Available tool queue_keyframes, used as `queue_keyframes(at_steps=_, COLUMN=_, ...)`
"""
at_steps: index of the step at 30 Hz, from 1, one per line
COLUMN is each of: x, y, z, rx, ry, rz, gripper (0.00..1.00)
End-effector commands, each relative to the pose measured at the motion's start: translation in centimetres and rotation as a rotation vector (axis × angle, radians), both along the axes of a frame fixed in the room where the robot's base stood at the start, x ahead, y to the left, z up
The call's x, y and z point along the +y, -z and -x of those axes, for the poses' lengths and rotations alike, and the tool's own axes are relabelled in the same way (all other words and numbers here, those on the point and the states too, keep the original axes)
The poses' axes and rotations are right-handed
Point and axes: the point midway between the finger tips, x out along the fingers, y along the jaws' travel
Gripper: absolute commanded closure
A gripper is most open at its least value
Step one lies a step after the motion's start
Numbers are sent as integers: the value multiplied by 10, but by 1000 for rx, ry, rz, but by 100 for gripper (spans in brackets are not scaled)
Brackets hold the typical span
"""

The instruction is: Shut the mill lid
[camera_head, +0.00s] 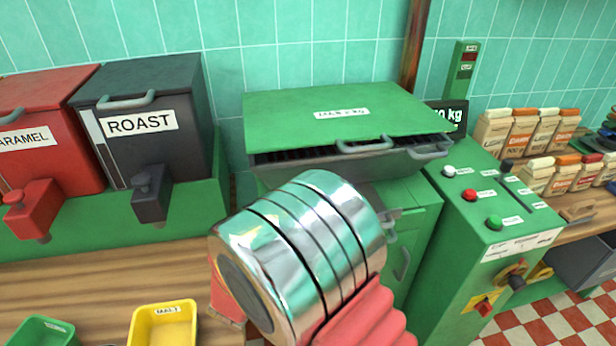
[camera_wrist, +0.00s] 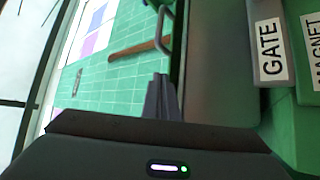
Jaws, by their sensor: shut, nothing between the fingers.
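The mill lid (camera_head: 290,115) is a green panel with a white label and a grey handle (camera_head: 365,147) at its front edge. It lies low over the grey mill hopper (camera_head: 300,176), with a dark gap showing a grate below the front edge. My gripper (camera_wrist: 160,82) shows in the wrist view with its fingers together and nothing between them. A grey bar handle (camera_wrist: 167,30) shows just beyond the fingertips, with no clear contact. In the head view my silver and red arm stands before the mill, and the gripper cannot be made out.
A green control panel (camera_head: 513,222) with buttons stands right of the mill. Black ROAST (camera_head: 165,85) and red caramel (camera_head: 50,95) bins stand left. A yellow MALT tray (camera_head: 165,328) is on the wooden counter. GATE (camera_wrist: 268,50) and MAGNET labels show in the wrist view.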

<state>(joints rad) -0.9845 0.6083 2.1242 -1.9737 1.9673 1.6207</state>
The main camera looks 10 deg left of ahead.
Motion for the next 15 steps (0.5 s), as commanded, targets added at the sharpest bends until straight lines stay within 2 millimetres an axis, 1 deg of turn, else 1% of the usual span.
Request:
queue_keyframes(at_steps=1, x=2, y=2, z=4, rx=1, ry=-1, rz=1, gripper=100)
queue_keyframes(at_steps=5, x=2, y=5, z=7, rx=0, ry=1, rz=-1, gripper=100)
queue_keyframes(at_steps=15, x=0, y=4, z=6, rx=3, ry=9, rz=-1, gripper=100)
